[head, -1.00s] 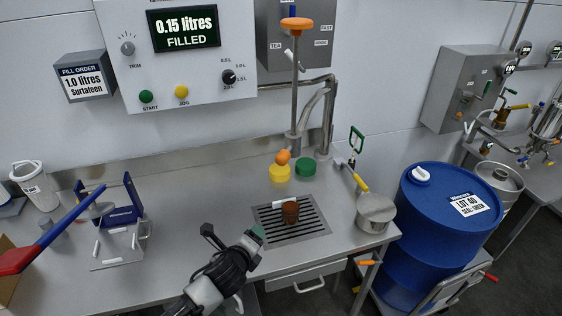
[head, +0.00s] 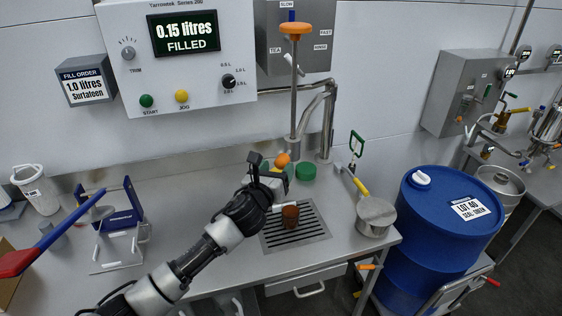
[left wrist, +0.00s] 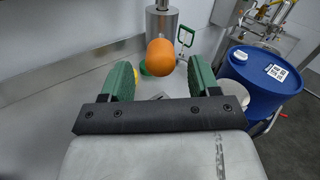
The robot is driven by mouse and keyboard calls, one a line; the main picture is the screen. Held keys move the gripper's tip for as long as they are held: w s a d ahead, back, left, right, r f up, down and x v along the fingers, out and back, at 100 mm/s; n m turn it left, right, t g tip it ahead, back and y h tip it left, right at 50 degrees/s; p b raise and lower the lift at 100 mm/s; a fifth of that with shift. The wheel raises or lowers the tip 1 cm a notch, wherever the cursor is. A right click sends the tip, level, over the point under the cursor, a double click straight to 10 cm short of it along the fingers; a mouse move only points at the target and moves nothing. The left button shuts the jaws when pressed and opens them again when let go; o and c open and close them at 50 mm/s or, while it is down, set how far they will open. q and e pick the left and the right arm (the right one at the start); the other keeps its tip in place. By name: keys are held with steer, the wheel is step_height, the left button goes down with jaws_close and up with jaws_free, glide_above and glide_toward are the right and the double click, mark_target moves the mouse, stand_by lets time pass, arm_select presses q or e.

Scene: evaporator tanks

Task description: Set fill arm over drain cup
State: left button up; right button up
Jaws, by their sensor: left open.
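My left gripper (head: 272,172) is above the bench, close to an orange knob (head: 283,159) at the foot of the metal filler post (head: 294,100). In the left wrist view the green fingers are open, with the orange knob (left wrist: 160,57) ahead between them and a metal cylinder (left wrist: 161,22) behind it. I cannot tell whether the fingers touch the knob. A bent metal pipe (head: 328,115) stands beside the post. A brown cup (head: 290,215) stands on the slotted drain grate (head: 312,234), below and right of the gripper. My right gripper is not in view.
A green cap (head: 306,172) sits right of the knob; a yellow one is mostly hidden behind my gripper. A steel pan (head: 375,215) stands at the bench's right edge, near a blue drum (head: 440,235). A blue frame with a red-ended lever (head: 60,235) is at left.

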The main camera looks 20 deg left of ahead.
mark_target(280, 166)
arm_select(q)
steer(key=shift+w+d, duration=0.15)
steer(key=shift+w, duration=1.45)
steer(key=shift+c, duration=0.2)
jaws_close()
steer(key=shift+d, duration=0.1)
